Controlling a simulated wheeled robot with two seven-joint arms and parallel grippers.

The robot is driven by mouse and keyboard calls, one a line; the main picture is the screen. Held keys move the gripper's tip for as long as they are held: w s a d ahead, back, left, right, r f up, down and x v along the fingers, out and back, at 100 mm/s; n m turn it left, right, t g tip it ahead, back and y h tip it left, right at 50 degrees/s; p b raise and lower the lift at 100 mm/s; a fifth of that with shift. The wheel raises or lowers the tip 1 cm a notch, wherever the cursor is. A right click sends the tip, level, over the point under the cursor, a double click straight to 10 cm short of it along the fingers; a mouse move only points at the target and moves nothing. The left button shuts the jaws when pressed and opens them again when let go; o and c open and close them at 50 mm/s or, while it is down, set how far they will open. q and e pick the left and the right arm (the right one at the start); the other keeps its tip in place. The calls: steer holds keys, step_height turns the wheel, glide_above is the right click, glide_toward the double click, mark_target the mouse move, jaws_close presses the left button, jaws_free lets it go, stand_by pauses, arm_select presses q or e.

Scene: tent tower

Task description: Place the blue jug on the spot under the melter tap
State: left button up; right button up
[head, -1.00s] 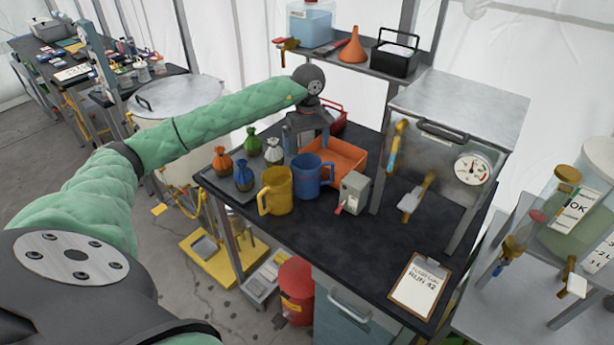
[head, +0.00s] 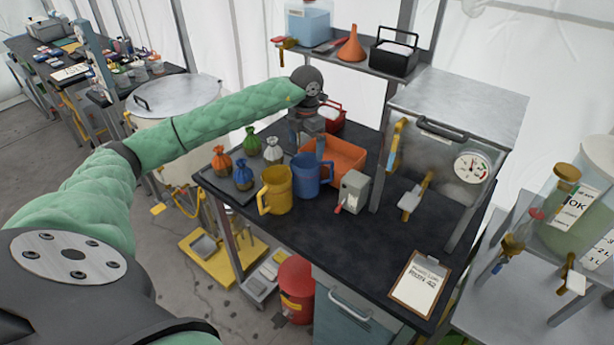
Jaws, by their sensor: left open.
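The blue jug (head: 306,178) stands upright on the black bench, between the yellow jug and a small grey box with a red lever. My left gripper (head: 310,147) is open and points down just behind and above the blue jug's rim. I cannot tell whether a finger touches the jug. The melter (head: 458,125) is a metal box on legs with a round gauge, at the right of the bench. Its tap (head: 414,198) sticks out at the front left above bare bench top. No marked spot can be made out under it. My right gripper is out of view.
The yellow jug (head: 274,190) stands close at the left. The grey box (head: 352,191) stands at the right, towards the tap. Several small tied pouches stand on a tray at the left. A clipboard (head: 420,283) lies at the front right.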

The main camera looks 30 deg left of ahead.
mark_target(307, 161)
arm_select(q)
steer(key=n, duration=0.5)
steer(key=shift+w+n, duration=0.1)
steer(key=shift+n, duration=0.2)
steer(key=n, duration=1.2)
steer(key=shift+w, duration=0.1)
steer(key=n, duration=0.5)
steer(key=shift+f+p, duration=0.75)
steer(key=shift+f, duration=0.55)
steer(key=f+p, duration=0.2)
steer(key=f, duration=0.1)
steer(key=f+p, duration=0.1)
steer(key=shift+s+d+f+p, duration=0.15)
steer(key=shift+s+d+p, duration=0.05)
steer(key=shift+d+p, duration=0.15)
steer(key=shift+f, duration=0.5)
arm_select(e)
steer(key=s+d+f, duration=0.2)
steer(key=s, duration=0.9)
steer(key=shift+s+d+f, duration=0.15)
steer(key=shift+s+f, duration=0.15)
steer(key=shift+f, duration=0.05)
arm_select(q)
steer(key=shift+c, duration=0.4)
